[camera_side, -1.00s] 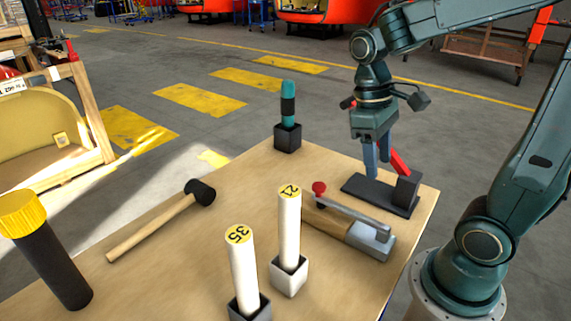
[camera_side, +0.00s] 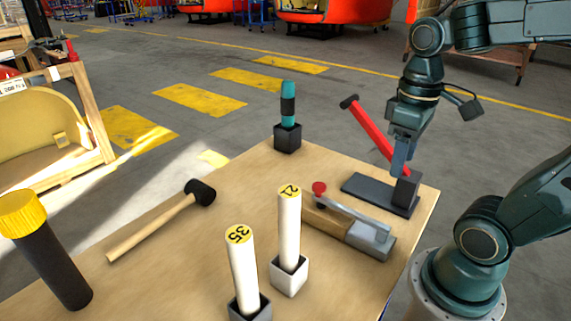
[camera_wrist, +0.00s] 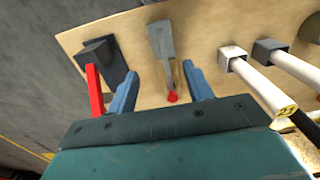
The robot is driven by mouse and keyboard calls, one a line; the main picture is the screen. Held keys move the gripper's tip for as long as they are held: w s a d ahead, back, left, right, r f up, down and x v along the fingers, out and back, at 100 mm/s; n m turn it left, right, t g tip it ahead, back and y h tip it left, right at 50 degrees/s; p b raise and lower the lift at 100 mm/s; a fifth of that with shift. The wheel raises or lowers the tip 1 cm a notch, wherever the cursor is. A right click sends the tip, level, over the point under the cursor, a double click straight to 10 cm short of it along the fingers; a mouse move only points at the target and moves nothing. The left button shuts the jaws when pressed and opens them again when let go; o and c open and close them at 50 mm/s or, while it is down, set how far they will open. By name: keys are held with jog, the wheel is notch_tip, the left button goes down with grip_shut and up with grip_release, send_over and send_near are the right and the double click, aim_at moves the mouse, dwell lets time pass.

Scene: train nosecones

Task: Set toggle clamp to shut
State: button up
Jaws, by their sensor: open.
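What looks like the toggle clamp has a red lever (camera_side: 374,135) with a black grip, rising at a slant from a post on a dark base (camera_side: 368,190). The lever leans up and left in the side view. My gripper (camera_side: 400,170) is over the right part of the base, by the lever's lower end. In the wrist view my gripper (camera_wrist: 160,90) is open, with nothing between its fingers. The red lever (camera_wrist: 94,90) shows just outside the left finger; whether they touch I cannot tell.
A metal arm with a red knob (camera_side: 319,187) lies over a wood and grey block in front. White cylinders 21 (camera_side: 289,225) and 35 (camera_side: 242,265) stand in holders. A mallet (camera_side: 165,220), a teal-topped tool (camera_side: 288,105) and a yellow-capped cylinder (camera_side: 55,260) are further left.

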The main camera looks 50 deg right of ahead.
notch_tip(320, 180, up, 8)
jog(key=shift+r, duration=0.2)
dwell(0.3)
jog(key=shift+f, duration=0.1)
jog(key=w+a+f+t, duration=0.1)
jog(key=a+f+t, duration=0.3)
jog(key=f+t, duration=0.1)
jog(key=shift+f+t, duration=0.15)
jog(key=shift+t, duration=0.15)
dwell(0.4)
dwell(1.5)
